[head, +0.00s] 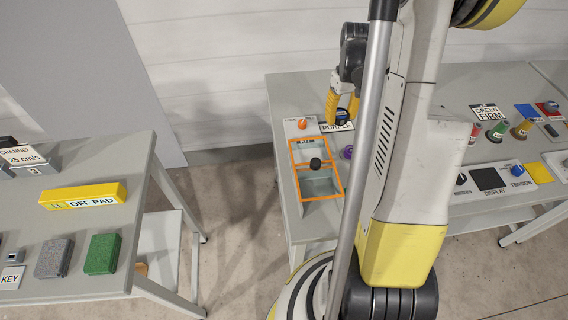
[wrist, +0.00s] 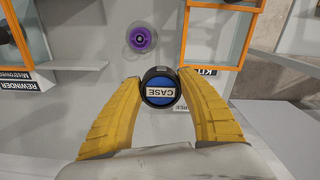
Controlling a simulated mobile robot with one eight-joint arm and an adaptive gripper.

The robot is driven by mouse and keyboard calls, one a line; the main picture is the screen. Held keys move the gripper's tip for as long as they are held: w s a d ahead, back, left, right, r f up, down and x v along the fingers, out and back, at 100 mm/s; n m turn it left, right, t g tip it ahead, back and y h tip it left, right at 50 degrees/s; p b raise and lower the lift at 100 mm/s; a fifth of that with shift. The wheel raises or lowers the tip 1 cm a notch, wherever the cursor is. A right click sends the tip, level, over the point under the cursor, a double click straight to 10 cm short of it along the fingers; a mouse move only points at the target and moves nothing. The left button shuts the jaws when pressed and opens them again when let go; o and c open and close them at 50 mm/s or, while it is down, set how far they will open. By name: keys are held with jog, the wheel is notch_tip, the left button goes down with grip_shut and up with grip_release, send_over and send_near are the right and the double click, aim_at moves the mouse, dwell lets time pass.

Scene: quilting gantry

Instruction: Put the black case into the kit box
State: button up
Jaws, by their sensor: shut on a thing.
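The black case (wrist: 160,92) is a small round black piece with a blue top and a CASE label. My gripper (wrist: 160,95) is shut on it, one yellow finger on each side. In the head view my gripper (head: 341,110) hangs over the back of the middle table, with the case (head: 342,115) dark between the fingers. I cannot tell its height above the table. The kit box (head: 291,179), orange-rimmed with two pale compartments, is nearer the front, below my gripper in the picture. In the wrist view the kit box (wrist: 211,44) is at the upper right, apart from the case.
A black round knob (head: 315,163) shows at the kit box's divider. A purple spool (wrist: 142,38) stands beside the box. Another orange-rimmed box (wrist: 22,38) is at the wrist view's upper left. An orange knob (head: 303,123) sits behind the kit box. My arm hides part of the table.

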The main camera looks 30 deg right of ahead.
jog(key=a+f+b, duration=0.1)
jog(key=a+f, duration=0.1)
jog(key=a, duration=0.1)
jog(key=s+a+f+b, duration=0.1)
jog(key=a+f, duration=0.1)
jog(key=a, duration=0.2)
jog(key=a+f+b, duration=0.2)
jog(key=a+f, duration=0.1)
jog(key=a, duration=0.1)
jog(key=shift+s+a, duration=0.15)
jog(key=shift+s, duration=0.2)
jog(key=shift+a+f, duration=0.15)
jog(key=shift+f+b, duration=1.15)
jog(key=shift+f, duration=0.7)
jog(key=shift+f, duration=0.1)
jog(key=shift+f, duration=0.15)
jog(key=o, duration=0.8)
jog(key=shift+o, duration=0.2)
